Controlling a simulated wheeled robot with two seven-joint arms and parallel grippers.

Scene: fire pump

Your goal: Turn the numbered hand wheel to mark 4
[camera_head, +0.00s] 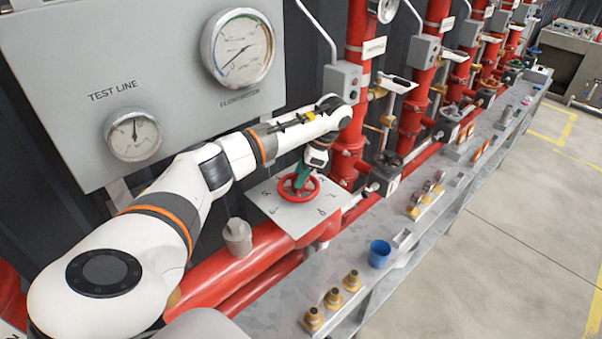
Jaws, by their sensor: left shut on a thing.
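The red hand wheel (299,188) sits on a light grey plate (318,216) with numbers printed around it. The plate is on top of the red pipework at the middle of the view. My left arm comes in from the left and bends down over the wheel. My left gripper (304,178) points down at the wheel and is shut on it, with a green part showing at its tip. The arm's end hides the far side of the wheel and some marks. A pointer on the wheel cannot be made out. My right gripper is not in view.
A grey panel with a large gauge (240,50) and a small gauge (133,135) stands behind my arm. A blue cup (379,254) and several brass fittings (333,299) stand on the metal bench (290,300). Red standpipes (351,140) rise right of the wheel. The floor at right is clear.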

